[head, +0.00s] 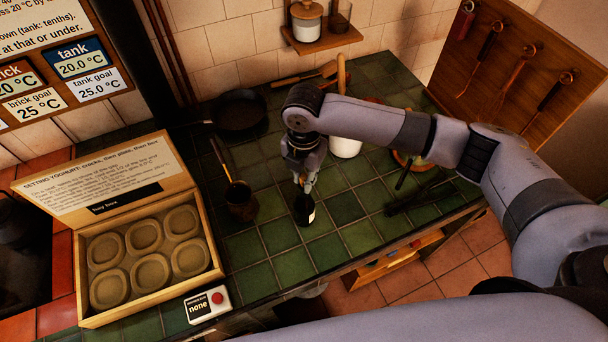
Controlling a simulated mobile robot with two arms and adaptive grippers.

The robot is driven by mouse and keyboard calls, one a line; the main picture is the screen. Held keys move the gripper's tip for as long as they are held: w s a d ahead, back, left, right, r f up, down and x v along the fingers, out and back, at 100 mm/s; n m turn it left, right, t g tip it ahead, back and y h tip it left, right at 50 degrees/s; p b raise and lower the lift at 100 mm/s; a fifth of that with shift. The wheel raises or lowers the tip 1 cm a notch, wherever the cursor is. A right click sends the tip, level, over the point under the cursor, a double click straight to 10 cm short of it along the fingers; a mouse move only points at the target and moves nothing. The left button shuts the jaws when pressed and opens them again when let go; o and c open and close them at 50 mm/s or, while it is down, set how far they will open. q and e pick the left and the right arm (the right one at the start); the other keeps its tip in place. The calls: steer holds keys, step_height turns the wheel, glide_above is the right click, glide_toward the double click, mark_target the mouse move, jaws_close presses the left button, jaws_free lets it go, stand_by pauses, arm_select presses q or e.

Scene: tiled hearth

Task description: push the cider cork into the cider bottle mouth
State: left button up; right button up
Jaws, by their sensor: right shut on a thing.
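The dark cider bottle (302,212) stands upright on the green tiled counter, with a pale label on its right side. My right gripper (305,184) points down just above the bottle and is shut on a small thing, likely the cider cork. The cork is mostly hidden by the fingers and too small to make out. The bottle mouth lies right below the fingertips. I cannot tell whether the cork touches the mouth or sits in it. My left gripper is not in view.
A copper long-handled pot (240,200) stands left of the bottle and a dark pan (239,113) lies behind. A white container (346,147) is behind right. Dark tongs-like tools (420,196) lie right. An open wooden box (150,310) with round hollows is at left.

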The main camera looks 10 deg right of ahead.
steer(key=o, duration=0.8)
steer(key=shift+o, duration=0.2)
steer(key=shift+o, duration=1.2)
steer(key=shift+r, duration=0.45)
steer(key=shift+r+p, duration=0.45)
steer(key=shift+r, duration=0.3)
steer(key=shift+r, duration=0.35)
steer(key=shift+r, duration=0.7)
